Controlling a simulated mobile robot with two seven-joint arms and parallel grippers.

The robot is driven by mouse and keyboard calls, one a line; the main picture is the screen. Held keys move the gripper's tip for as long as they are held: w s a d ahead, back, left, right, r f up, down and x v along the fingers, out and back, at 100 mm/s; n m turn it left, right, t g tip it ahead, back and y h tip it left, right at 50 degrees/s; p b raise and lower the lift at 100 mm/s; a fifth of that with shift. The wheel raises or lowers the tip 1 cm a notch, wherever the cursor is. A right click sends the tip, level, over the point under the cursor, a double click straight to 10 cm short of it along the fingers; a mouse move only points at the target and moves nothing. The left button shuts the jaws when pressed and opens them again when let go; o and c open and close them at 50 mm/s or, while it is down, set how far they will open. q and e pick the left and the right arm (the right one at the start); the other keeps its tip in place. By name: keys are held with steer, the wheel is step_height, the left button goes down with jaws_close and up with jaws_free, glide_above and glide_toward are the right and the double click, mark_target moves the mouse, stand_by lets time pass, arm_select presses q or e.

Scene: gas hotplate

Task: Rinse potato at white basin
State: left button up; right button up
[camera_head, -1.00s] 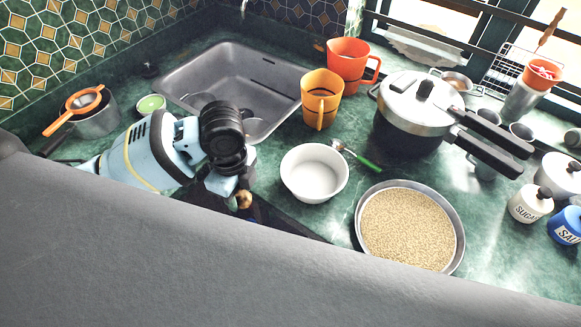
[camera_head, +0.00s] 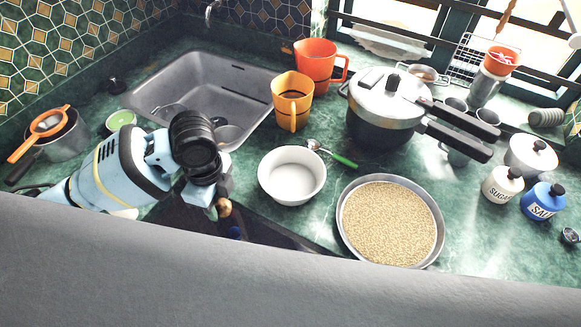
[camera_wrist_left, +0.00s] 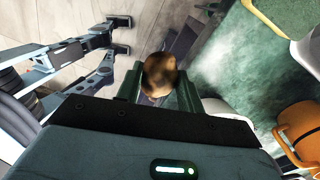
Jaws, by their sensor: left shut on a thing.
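The white basin (camera_head: 292,178) is a round, empty-looking bowl on the green counter, left of a pan of grain. My left gripper (camera_head: 218,205) is shut on a brown potato (camera_head: 224,208), held left of the basin and apart from it, over the dark area at the counter's front. In the left wrist view the potato (camera_wrist_left: 159,75) sits between the two fingers, and a white rim of the basin (camera_wrist_left: 215,108) shows partly behind the gripper. My right gripper (camera_wrist_left: 122,36) shows in the left wrist view with its fingers apart and empty; it is not visible in the head view.
A sink (camera_head: 200,95) lies behind the arm. An orange mug (camera_head: 292,102), a red jug (camera_head: 318,66) and a pressure cooker (camera_head: 385,105) stand behind the basin. A green-handled spoon (camera_head: 330,153) lies close behind it. The grain pan (camera_head: 390,225) is at its right.

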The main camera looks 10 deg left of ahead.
arm_select(q)
steer(key=r+n, duration=0.1)
steer(key=n, duration=0.1)
steer(key=w+r+n, duration=0.1)
steer(key=n, duration=0.1)
steer(key=shift+w+r+n, duration=0.1)
steer(key=shift+w+n, duration=0.05)
steer(key=shift+n, duration=0.25)
step_height(320, 180, up, 6)
steer(key=w+n, duration=0.2)
steer(key=n, duration=1.2)
steer(key=shift+w+r, duration=0.25)
steer(key=shift+w, duration=0.05)
steer(key=shift+d, duration=0.2)
